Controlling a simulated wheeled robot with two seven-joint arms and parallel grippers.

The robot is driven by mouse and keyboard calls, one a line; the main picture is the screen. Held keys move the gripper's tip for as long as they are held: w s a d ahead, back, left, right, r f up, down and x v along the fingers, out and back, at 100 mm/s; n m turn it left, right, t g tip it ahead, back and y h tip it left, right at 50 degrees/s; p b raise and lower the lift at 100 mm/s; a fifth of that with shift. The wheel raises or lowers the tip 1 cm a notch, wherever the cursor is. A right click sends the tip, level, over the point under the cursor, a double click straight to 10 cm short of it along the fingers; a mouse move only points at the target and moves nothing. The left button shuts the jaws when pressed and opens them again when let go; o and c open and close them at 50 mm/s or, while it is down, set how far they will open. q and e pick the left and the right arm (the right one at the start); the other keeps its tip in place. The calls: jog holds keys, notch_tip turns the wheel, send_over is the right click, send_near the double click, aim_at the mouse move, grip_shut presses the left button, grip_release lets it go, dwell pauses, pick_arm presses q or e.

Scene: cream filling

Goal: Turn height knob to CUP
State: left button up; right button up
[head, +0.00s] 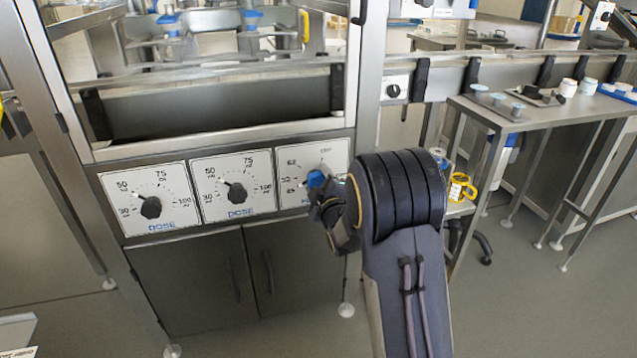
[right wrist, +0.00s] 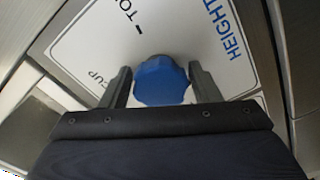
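The height knob is a blue lobed knob (head: 317,179) on the rightmost of three white dial plates in the head view. My right gripper (head: 325,200) is at that knob and hides part of it and its plate. In the right wrist view the knob (right wrist: 161,82) sits between the two dark fingers of the right gripper (right wrist: 161,85), which are close against its sides. The plate (right wrist: 105,40) shows HEIGHT on the right, a mark with partly cut-off lettering at the top, and CUP at the lower left. The knob's pointer cannot be made out. My left gripper is out of view.
Two DOSE plates with black knobs, the left knob (head: 150,207) and the middle knob (head: 237,192), are left of the height plate. Grey cabinet doors (head: 200,285) are below. A steel side table (head: 490,110) with small containers stands at right, with a yellow mug (head: 461,188) nearby.

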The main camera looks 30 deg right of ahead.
jog(key=c, duration=0.7)
jog(key=shift+o, duration=0.2)
